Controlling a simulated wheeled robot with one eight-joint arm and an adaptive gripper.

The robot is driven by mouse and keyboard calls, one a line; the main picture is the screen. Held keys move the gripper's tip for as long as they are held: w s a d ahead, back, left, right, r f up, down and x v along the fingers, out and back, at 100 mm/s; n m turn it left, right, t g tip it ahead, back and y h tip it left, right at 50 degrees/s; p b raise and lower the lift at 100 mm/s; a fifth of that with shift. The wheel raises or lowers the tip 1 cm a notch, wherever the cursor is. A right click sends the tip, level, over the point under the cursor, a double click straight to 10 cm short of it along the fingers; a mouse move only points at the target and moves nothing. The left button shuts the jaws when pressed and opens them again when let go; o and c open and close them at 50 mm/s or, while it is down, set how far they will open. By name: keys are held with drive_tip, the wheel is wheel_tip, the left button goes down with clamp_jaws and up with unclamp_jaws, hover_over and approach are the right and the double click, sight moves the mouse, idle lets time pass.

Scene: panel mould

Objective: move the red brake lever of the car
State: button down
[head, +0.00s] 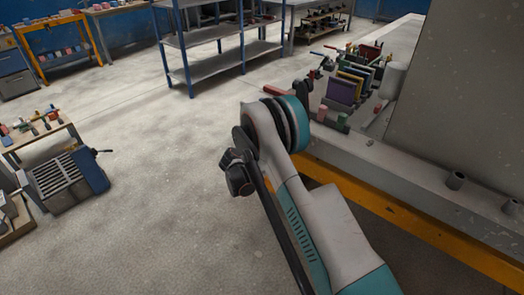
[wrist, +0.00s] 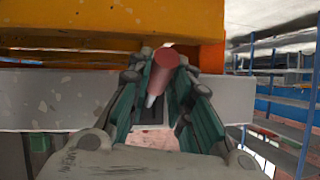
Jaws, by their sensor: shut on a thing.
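In the wrist view, a short red cylinder (wrist: 166,57), the grip of the red lever, lies between the fingers of my gripper (wrist: 164,70). The fingers are closed about it, with green pads on both sides. Its near end narrows to a pale tip. The rest of the lever and its base are hidden. In the head view, a small red bar (head: 273,90) shows beside my arm's far joint; I cannot tell if it is the same lever. My arm hides most of the gripper there. No whole car can be made out.
A grey bench with an orange beam (head: 400,217) runs along the right, holding a rack of coloured panels (head: 343,90) and a large grey panel (head: 455,90). Blue shelving (head: 215,35) stands behind. A grey machine (head: 62,180) stands left. The floor between is clear.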

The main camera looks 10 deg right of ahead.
drive_tip(key=c, duration=1.4)
unclamp_jaws()
drive_tip(key=shift+f, duration=0.1)
drive_tip(key=shift+c, duration=0.2)
drive_tip(key=v, duration=1.2)
